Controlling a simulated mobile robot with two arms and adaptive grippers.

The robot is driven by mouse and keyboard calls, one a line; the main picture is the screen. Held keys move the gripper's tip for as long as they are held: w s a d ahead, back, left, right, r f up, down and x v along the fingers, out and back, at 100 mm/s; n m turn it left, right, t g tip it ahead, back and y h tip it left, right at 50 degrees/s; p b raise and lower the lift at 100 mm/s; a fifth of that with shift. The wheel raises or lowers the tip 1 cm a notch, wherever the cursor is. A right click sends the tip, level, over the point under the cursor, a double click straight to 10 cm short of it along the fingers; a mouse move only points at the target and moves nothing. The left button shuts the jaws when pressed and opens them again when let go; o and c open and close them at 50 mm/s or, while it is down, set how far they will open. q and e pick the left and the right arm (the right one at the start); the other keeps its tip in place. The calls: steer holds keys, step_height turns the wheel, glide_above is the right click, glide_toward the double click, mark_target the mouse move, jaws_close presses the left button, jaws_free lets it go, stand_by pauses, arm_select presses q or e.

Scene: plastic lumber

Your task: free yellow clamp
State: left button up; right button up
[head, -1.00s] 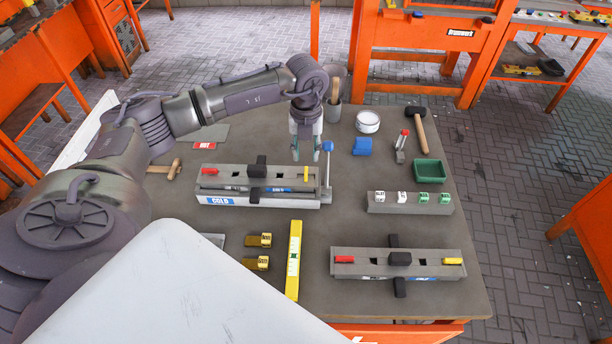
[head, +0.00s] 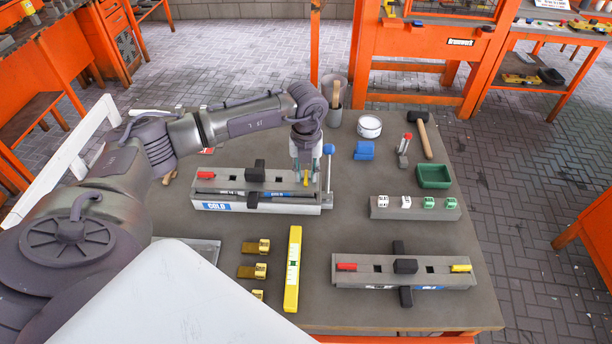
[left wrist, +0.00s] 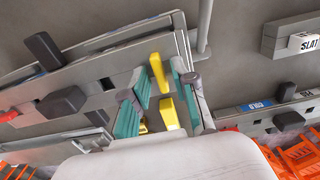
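The near-left grey fixture (head: 222,189) bears a blue COLD label, a red handle (head: 206,174) and a small yellow clamp handle (head: 306,178) at its right end. My left gripper (head: 306,174) is lowered over this yellow handle, with a finger on each side. In the left wrist view, yellow pieces (left wrist: 158,72) show between the spread teal fingers of the left gripper (left wrist: 162,88); contact cannot be told. A second fixture (head: 430,281) at the front right has its own red handle (head: 346,267) and yellow handle (head: 461,268). My right gripper is out of view.
A blue-knobbed lever (head: 328,150) stands close right of the left gripper. A yellow level (head: 293,270) and several yellow-brown pieces (head: 257,246) lie in front. A green tray (head: 433,176), a labelled block row (head: 414,210) and a hammer (head: 420,133) are at the right.

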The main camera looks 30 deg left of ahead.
arm_select(q)
jaws_close()
steer(key=shift+r+n+p, duration=0.1)
steer(key=shift+n+p, duration=0.3)
steer(key=shift+n, duration=2)
steer(key=n+p, duration=0.1)
steer(key=n, duration=0.2)
steer(key=shift+p, duration=0.35)
steer(key=shift+n, duration=0.9)
